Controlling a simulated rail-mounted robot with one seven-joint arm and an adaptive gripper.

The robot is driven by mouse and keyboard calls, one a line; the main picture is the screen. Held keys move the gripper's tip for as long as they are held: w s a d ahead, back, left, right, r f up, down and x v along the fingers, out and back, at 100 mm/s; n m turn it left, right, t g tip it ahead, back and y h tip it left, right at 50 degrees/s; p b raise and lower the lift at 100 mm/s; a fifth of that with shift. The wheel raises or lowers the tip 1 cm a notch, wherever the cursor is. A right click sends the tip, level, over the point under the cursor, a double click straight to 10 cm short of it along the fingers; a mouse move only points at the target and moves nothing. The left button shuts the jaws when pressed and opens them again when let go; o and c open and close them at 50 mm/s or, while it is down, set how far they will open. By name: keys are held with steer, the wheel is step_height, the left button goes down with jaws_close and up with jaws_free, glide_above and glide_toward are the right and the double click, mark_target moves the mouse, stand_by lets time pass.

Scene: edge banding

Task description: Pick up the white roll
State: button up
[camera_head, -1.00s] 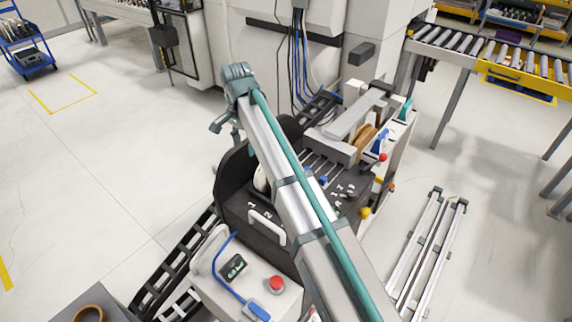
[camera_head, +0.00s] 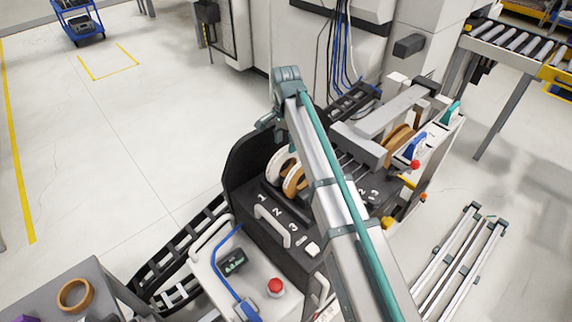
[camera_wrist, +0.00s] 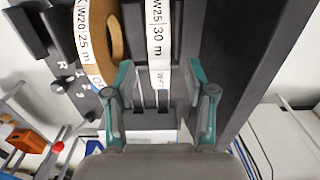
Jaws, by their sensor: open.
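The white roll (camera_head: 281,165) stands on edge in a black holder, in the slot near number 1, partly hidden by the brown roll (camera_head: 294,182). In the wrist view the white roll (camera_wrist: 158,35) is seen edge-on with a "W25 | 30 m" label. My gripper (camera_wrist: 159,82) is open, with one teal finger on each side of the white roll's line. The fingers appear apart from the roll; the exact depth is hard to tell. The brown roll (camera_wrist: 95,40) is just left of the left finger. In the head view, my arm hides part of the holder.
The black holder (camera_head: 241,165) has a tall curved side wall. A control box (camera_head: 245,270) with a red button stands in front. A grey table (camera_head: 105,285) with a brown ring (camera_head: 75,294) is at lower left. Another brown roll (camera_head: 398,138) sits on the machine at right.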

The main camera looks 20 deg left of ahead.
mark_target(286, 149)
steer(key=shift+f+p, duration=1.1)
steer(key=shift+f, duration=1.55)
jaws_close()
